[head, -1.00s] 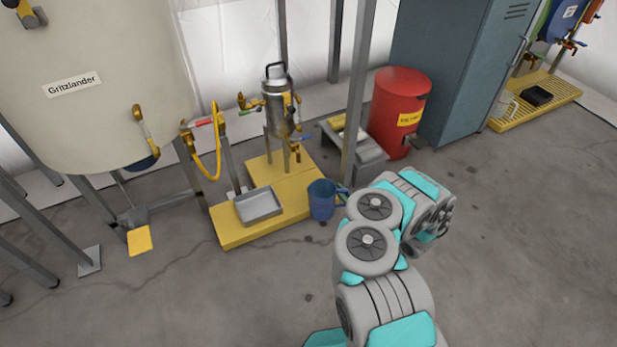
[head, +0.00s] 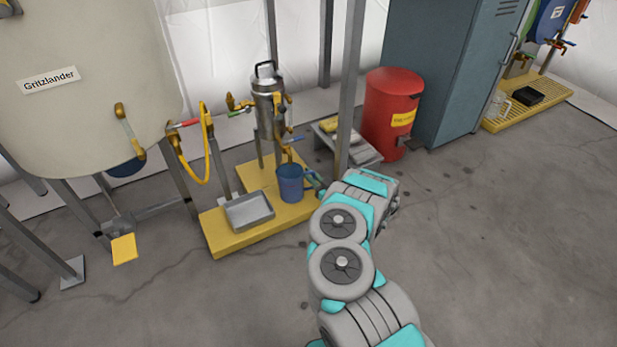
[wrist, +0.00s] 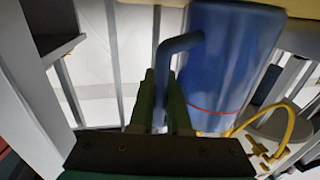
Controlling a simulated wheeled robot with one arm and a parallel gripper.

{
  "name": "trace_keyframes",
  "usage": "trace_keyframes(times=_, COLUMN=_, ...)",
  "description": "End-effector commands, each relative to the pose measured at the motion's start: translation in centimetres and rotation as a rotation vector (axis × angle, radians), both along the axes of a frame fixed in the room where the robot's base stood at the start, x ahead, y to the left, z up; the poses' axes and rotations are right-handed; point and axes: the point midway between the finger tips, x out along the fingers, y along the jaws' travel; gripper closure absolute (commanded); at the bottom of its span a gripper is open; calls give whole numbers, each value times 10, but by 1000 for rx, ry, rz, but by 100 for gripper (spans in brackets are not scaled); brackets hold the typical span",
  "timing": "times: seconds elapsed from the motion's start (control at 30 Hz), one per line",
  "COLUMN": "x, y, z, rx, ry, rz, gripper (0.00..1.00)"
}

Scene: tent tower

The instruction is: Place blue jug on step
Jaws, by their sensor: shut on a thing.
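The blue jug (head: 291,184) appears upright at the right part of the low yellow platform (head: 228,240). I cannot tell whether it touches the platform or hangs just above it. My gripper (head: 316,181) is to the right of the jug, shut on its handle. In the wrist view, the green fingers of my gripper (wrist: 166,105) pinch the blue handle, and the blue jug (wrist: 222,65) fills the upper right. A small grey step (head: 357,149) stands behind, beside the red bin, with a yellow item on it.
A metal tray (head: 250,211) lies on the platform left of the jug. A steel canister (head: 268,115) with taps stands behind the jug. A grey post (head: 348,90) rises behind my arm. The red bin (head: 391,112) is at right. Open floor lies in front.

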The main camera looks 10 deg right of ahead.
Motion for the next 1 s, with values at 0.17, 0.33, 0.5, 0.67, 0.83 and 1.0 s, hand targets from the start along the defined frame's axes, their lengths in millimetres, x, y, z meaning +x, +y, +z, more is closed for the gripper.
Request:
trace_keyframes(times=0.17, x=0, y=0, z=0, rx=1, ry=-2, rz=1, gripper=100)
trace_keyframes(times=0.33, x=0, y=0, z=-1, rx=1, ry=-2, rz=1, gripper=100)
trace_keyframes(times=0.5, x=0, y=0, z=-1, rx=1, ry=-2, rz=1, gripper=67)
trace_keyframes(times=0.67, x=0, y=0, z=-1, rx=1, ry=-2, rz=1, gripper=55)
trace_keyframes(times=0.83, x=0, y=0, z=-1, rx=1, ry=-2, rz=1, gripper=55)
trace_keyframes(times=1.0, x=-7, y=-4, z=1, rx=0, ry=-1, rz=0, gripper=55)
